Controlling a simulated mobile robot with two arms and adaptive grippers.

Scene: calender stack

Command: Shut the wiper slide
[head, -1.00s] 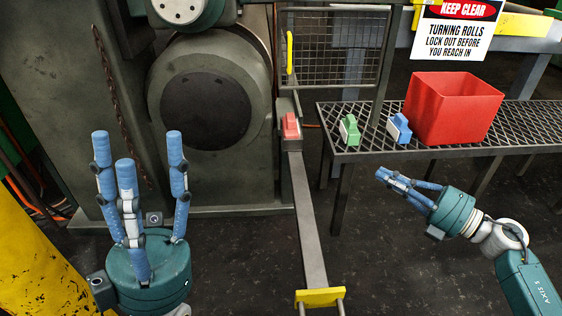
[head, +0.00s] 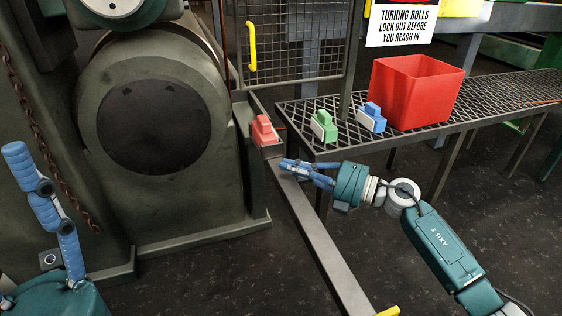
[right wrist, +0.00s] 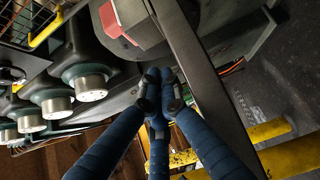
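The wiper slide (head: 325,247) is a long grey bar that sticks out from the machine toward me. Its yellow handle (head: 388,311) shows only in part at the bottom edge of the head view. A red block (head: 264,130) sits at the bar's machine end; it also shows in the right wrist view (right wrist: 128,14). My right gripper (head: 288,167) has its blue fingertips beside or over the bar near the red block; I cannot tell if they touch it. In the right wrist view its fingertips are together with nothing between. My left gripper (head: 18,150) is partly cut off; its visible finger stands extended.
A mesh bench (head: 455,115) at right holds a red bin (head: 415,92), a green block (head: 323,126) and a blue block (head: 371,117). A mesh guard (head: 300,50) with a yellow handle (head: 252,46) stands behind. Dark floor lies open around the bar.

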